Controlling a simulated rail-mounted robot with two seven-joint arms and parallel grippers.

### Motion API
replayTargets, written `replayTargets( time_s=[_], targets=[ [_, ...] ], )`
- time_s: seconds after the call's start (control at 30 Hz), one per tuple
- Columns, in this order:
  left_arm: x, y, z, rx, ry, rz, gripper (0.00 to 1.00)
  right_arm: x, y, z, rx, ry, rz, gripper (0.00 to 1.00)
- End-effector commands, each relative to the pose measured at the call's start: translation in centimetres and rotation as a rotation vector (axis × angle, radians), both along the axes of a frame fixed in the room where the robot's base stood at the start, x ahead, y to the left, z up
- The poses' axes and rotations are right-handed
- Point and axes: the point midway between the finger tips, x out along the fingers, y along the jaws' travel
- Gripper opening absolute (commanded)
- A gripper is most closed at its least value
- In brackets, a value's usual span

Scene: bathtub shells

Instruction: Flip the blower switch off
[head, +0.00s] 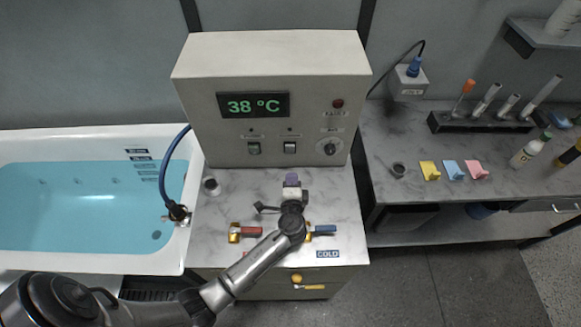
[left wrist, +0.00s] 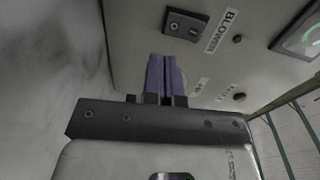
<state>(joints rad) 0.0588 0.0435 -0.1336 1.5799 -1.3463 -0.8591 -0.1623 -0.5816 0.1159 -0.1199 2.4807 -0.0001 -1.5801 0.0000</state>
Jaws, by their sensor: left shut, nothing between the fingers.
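The control box (head: 272,62) stands at the back of the counter and carries two small switches on its front, a left one (head: 254,148) and a right one (head: 290,147). Their labels are too small to read in the head view. In the left wrist view a dark switch (left wrist: 185,26) sits beside a label reading BLOWER (left wrist: 222,30). My left gripper (head: 291,179) is below the right switch, in front of the box. Its purple fingers (left wrist: 166,78) are shut together and empty, apart from the BLOWER switch in the wrist view. My right gripper is not in view.
A round knob (head: 329,147) and a red lamp (head: 338,103) are on the box's right side. The display (head: 253,105) reads 38 °C. Red (head: 249,231) and blue (head: 325,230) tap handles flank my arm. The filled bathtub (head: 75,265) is at left.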

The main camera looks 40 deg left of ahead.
Motion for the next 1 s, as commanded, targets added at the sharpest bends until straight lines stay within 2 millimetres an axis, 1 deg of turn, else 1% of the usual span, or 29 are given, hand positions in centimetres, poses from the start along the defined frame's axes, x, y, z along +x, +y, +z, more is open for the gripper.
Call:
replayTargets(
  time_s=[0.1, 0.2, 0.4, 0.6, 1.0],
  targets=[
    [-1.8, -1.5, -0.5, -0.002, -0.001, 0.0, 0.0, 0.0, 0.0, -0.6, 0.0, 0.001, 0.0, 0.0],
    [-3.0, -2.5, -0.7, -0.001, -0.001, 0.0, 0.0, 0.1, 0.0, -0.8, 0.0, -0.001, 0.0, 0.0],
    [-4.6, -4.0, -0.9, 0.0, -0.001, 0.0, 0.0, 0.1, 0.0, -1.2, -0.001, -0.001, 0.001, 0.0],
    [-5.3, -4.5, -0.9, 0.0, -0.001, 0.001, 0.0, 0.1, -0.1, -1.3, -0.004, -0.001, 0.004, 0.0],
    [-5.3, -4.5, -0.9, 0.001, -0.002, 0.001, 0.0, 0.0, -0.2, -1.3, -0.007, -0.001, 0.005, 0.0]
  ],
)
